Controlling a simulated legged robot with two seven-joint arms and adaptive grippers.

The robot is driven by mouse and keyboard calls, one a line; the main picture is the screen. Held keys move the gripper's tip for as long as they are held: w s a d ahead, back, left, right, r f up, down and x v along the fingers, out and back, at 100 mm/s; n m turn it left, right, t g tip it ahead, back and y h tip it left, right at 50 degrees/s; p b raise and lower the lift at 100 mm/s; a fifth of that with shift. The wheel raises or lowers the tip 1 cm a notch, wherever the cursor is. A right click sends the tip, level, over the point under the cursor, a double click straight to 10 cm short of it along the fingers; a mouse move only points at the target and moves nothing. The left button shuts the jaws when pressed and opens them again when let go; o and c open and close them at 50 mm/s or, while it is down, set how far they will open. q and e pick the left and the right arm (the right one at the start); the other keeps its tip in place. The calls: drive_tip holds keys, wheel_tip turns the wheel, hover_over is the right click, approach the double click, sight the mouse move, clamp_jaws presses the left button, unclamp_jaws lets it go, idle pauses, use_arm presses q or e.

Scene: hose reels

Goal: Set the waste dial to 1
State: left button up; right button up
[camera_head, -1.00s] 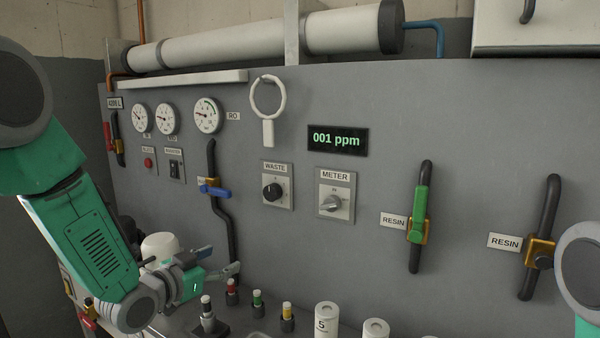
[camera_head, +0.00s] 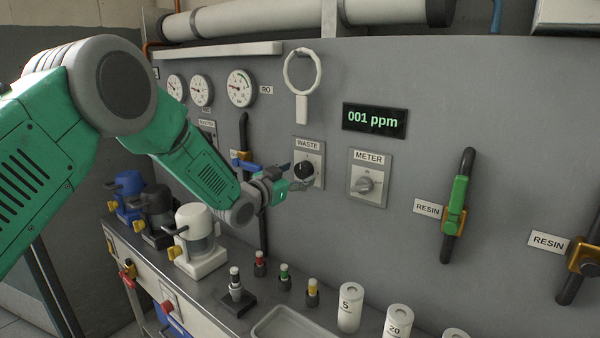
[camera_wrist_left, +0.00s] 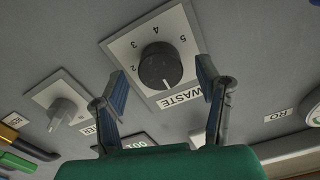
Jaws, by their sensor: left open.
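The waste dial is a round black knob (camera_head: 304,170) on a pale square plate under a WASTE label. In the left wrist view the knob (camera_wrist_left: 160,66) sits amid the numbers 2, 3, 4 and 5, with a small white mark on its edge on the label side; a number 1 cannot be made out. My left gripper (camera_head: 296,177) is at the dial in the head view. In the left wrist view its open fingers (camera_wrist_left: 161,82) stand on either side of the knob, with gaps; contact does not show. My right gripper is not in view.
The METER switch (camera_head: 364,184) is just right of the dial, below the 001 ppm display (camera_head: 375,120). A blue-handled valve (camera_head: 245,163) is close on the left. Bottles and a tray (camera_head: 290,325) stand on the bench below.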

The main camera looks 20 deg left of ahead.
use_arm(q)
drive_tip(key=shift+x, duration=0.8)
drive_tip(key=shift+d, duration=0.1)
drive_tip(key=shift+s, duration=0.1)
drive_tip(key=shift+c, duration=0.8)
drive_tip(key=shift+a, duration=0.25)
drive_tip(key=c, duration=1)
drive_tip(key=shift+o, duration=0.2)
drive_tip(key=shift+d, duration=0.1)
